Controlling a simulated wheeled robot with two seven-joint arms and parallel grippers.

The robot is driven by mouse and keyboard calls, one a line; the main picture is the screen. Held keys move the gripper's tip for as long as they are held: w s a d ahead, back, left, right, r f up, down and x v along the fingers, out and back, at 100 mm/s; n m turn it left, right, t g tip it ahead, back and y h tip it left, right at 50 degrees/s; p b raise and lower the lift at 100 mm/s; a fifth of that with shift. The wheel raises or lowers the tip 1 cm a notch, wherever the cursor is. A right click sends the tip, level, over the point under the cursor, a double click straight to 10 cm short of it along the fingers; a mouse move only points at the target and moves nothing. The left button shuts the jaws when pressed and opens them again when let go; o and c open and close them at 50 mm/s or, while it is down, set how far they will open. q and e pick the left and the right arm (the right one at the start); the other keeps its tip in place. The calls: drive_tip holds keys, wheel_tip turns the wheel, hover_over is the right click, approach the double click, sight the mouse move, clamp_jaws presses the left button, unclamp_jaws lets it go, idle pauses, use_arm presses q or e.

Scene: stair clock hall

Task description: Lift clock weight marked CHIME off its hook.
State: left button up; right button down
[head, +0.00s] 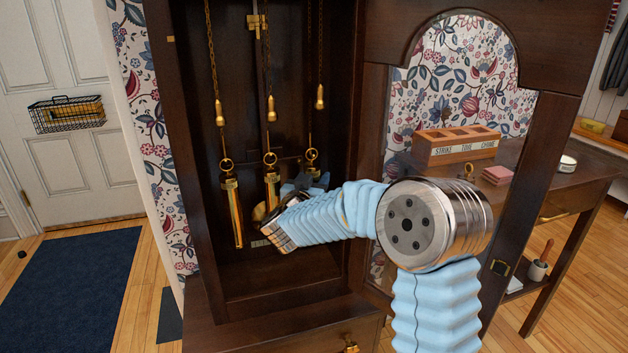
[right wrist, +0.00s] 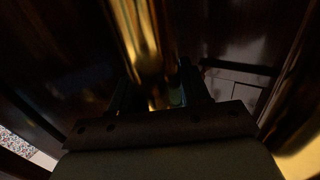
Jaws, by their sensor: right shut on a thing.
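Three brass clock weights hang on chains in the tall dark clock case: a left one (head: 232,212), a middle one (head: 271,186) and a right one (head: 312,167). My right gripper (head: 300,187) is inside the case, in front of the right weight, and hides most of it. In the right wrist view a brass cylinder (right wrist: 148,45) stands between the fingers, which are shut on it; it appears to be the right weight. Its ring still meets the hook below the brass chain end (head: 320,97). No marking on the weights is readable. My left gripper is out of view.
The case walls and the open glazed door (head: 455,75) lie close around my right arm. A wooden holder (head: 455,146) labelled STRIKE, TIME, CHIME stands on the side table at right. A pink block stack (head: 497,175) lies beside it.

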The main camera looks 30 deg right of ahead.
drive_tip(key=shift+s+r, duration=0.1)
drive_tip(key=shift+r, duration=0.15)
drive_tip(key=shift+s+a, duration=0.3)
drive_tip(key=shift+s, duration=0.75)
drive_tip(key=shift+s+a, duration=0.25)
drive_tip(key=shift+s, duration=0.8)
drive_tip(key=shift+b, duration=0.3)
drive_tip(key=s+a, duration=0.3)
drive_tip(key=s, duration=1)
drive_tip(key=shift+s+a, duration=0.15)
drive_tip(key=shift+s, duration=0.15)
